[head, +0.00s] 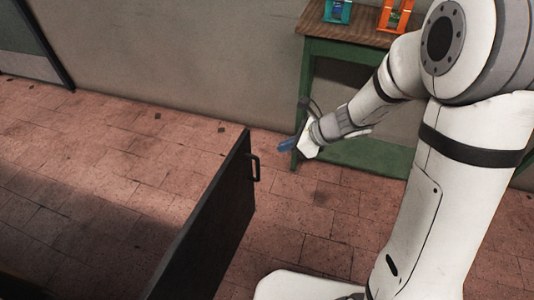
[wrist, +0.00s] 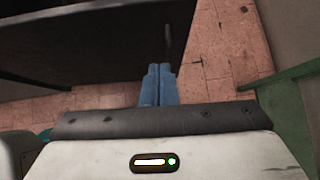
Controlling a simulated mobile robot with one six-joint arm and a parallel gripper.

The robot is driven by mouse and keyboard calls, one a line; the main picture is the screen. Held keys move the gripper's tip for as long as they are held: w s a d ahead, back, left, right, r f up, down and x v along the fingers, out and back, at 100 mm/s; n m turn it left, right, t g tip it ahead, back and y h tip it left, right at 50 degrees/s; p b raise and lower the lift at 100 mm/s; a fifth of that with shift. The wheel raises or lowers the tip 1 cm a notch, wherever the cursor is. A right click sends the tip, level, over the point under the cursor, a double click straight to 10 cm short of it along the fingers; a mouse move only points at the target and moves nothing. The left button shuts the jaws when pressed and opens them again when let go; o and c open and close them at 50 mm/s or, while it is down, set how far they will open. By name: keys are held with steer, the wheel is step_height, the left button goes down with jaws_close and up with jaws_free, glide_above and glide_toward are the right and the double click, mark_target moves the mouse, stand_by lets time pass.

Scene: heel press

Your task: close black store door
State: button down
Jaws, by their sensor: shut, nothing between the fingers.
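The black store door (head: 215,215) stands swung out into the room in the head view, seen nearly edge-on, with a small black handle (head: 256,168) near its free edge. In the wrist view the door (wrist: 85,45) is a dark panel filling the upper left. My gripper (head: 284,145) is to the right of the door's free edge in the head view, apart from the handle. Its blue fingers (wrist: 159,70) are together and empty in the wrist view. The door's hinge side is out of clear view.
A green table (head: 312,85) with a wooden top stands against the wall behind my arm, holding a teal item (head: 337,11) and an orange item (head: 395,16). Its green frame (wrist: 285,105) is close at right in the wrist view. Tiled floor (head: 100,140) left of the door is clear.

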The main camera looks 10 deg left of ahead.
mark_target(242, 153)
steer(key=b+x, duration=0.1)
steer(key=x, duration=0.3)
steer(key=a+r+b+x, duration=0.1)
steer(key=x, duration=0.3)
steer(key=b+x, duration=0.1)
steer(key=x, duration=0.3)
steer(key=shift+a+r, duration=0.35)
steer(key=shift+a, duration=0.05)
steer(key=shift+w+a, duration=0.2)
steer(key=shift+a, duration=0.2)
